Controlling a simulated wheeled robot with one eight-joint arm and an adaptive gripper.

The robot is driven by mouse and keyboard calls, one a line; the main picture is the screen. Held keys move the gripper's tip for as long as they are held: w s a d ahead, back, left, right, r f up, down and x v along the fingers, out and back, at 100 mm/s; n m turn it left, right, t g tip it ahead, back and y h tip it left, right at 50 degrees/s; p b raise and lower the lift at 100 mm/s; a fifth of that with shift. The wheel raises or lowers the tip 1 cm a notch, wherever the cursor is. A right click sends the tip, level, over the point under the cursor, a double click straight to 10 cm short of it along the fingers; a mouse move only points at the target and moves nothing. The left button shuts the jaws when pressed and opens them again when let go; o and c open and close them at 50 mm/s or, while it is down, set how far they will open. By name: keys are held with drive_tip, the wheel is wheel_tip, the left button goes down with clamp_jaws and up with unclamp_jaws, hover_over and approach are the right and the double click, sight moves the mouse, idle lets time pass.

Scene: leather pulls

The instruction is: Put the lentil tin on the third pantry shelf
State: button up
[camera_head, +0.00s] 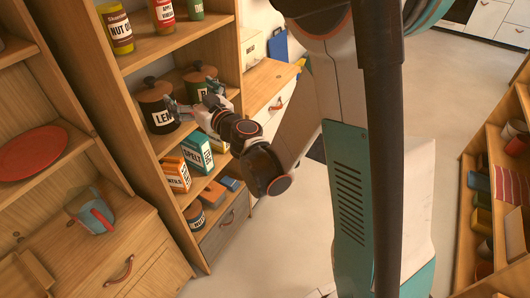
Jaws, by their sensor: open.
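The lentil tin (160,118) is a dark canister with a brown knobbed lid and a white label; the letters "LEN" show. It stands upright on a shelf of the wooden pantry (118,98), on the shelf level below the one with jars. My gripper (191,97) is open just to the right of the tin, with one finger close to the tin's right side. I cannot tell whether that finger touches it. A dark green tin (199,78) with a brown lid stands behind the gripper, partly hidden by it.
Jars, including a yellow one (117,30), stand on the shelf above. Boxes, including a teal one (197,152), fill the shelf below. A red plate (32,152) and a mug (92,212) are at left. Open floor (300,225) lies right of the pantry.

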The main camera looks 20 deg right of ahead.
drive_tip(key=s+d+r+m+g+h, duration=0.25)
drive_tip(key=s+d+h, duration=0.2)
drive_tip(key=d, duration=0.25)
drive_tip(key=s+d+r+m+g+h, duration=0.1)
drive_tip(key=s+d+r+m+h, duration=0.3)
drive_tip(key=d, duration=0.3)
drive_tip(key=s+a+f+n+g+y, duration=0.1)
drive_tip(key=s+f+g, duration=0.2)
drive_tip(key=s, duration=0.8)
drive_tip(key=s+a+f+n+g+y, duration=0.2)
drive_tip(key=s+f+g, duration=0.2)
drive_tip(key=s, duration=0.7)
drive_tip(key=shift+s+a+f, duration=0.25)
drive_tip(key=shift+s+f, duration=0.1)
drive_tip(key=shift+f, duration=0.1)
drive_tip(key=shift+f+b, duration=0.85)
drive_tip(key=shift+b, duration=0.15)
